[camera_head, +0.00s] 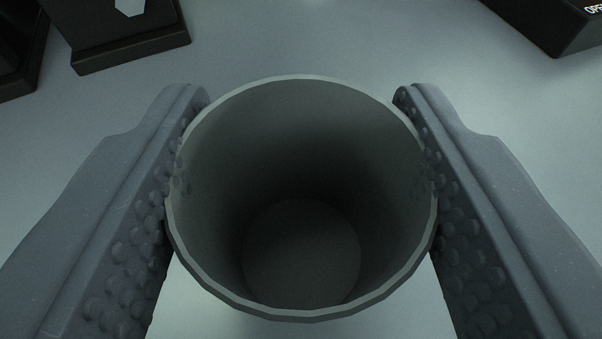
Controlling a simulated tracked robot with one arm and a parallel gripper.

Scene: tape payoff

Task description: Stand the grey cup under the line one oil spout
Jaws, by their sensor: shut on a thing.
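The grey cup (300,255) fills the middle of the head camera view, its open mouth facing the camera. I look down into it and it appears empty. My gripper (300,130) is shut on the cup, with one studded finger pressed to its left side and the other to its right side. The cup's underside is hidden, so I cannot tell whether it touches the surface below. No oil spout can be made out in this view.
A dark block (125,52) with a pale hexagonal mark stands at the upper left, beside another dark object (18,60) at the edge. A black box (560,22) with partly cut-off lettering is at the upper right. The pale surface (330,40) between them is clear.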

